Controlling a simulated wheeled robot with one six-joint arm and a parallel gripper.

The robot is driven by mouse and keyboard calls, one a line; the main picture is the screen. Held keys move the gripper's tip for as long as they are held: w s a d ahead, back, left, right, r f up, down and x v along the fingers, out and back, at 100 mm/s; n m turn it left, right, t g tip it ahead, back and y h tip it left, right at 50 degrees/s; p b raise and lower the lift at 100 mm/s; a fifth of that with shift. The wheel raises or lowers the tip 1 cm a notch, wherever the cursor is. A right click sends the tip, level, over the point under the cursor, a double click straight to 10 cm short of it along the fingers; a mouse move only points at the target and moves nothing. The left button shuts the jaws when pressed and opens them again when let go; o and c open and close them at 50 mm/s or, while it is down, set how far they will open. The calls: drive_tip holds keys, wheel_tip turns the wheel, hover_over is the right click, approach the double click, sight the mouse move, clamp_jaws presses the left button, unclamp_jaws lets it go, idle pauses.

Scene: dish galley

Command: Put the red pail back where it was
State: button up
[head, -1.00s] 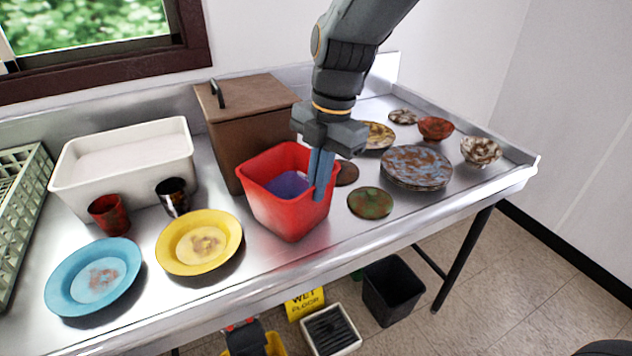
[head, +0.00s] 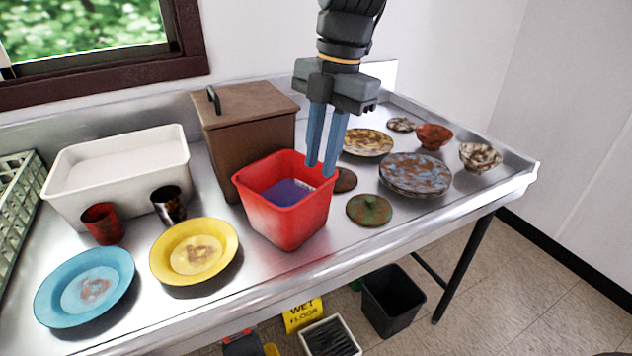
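The red pail (head: 288,222) stands upright on the steel counter, in front of the brown lidded bin. It holds something purple-blue at its bottom. My gripper (head: 321,170) is above the pail's right rear rim, fingers pointing down with a clear gap between them. The fingers are open and appear to hold nothing. The fingertips overlap the rim's right corner in this view; whether they touch it I cannot tell.
The brown bin (head: 249,112) stands behind the pail. A white tub (head: 120,185), two cups, a yellow plate (head: 194,250) and a blue plate (head: 84,286) are to the left. Dirty plates (head: 415,172) and bowls are to the right. The counter's front edge is close to the pail.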

wheel_tip(320, 180, up, 4)
drive_tip(key=s+d+f+m+h, duration=0.1)
drive_tip(key=s+d+f+m, duration=0.3)
drive_tip(key=d+f+m, duration=0.6)
drive_tip(key=s+d+f+m+t, duration=0.1)
drive_tip(key=s+d+f+m, duration=0.2)
drive_tip(key=d+f+m, duration=0.8)
drive_tip(key=d+m, duration=0.1)
drive_tip(key=m, duration=0.6)
drive_tip(key=shift+s+d+m+h, duration=0.15)
drive_tip(key=shift+s+m+h, duration=0.2)
drive_tip(key=shift+m+h, duration=0.05)
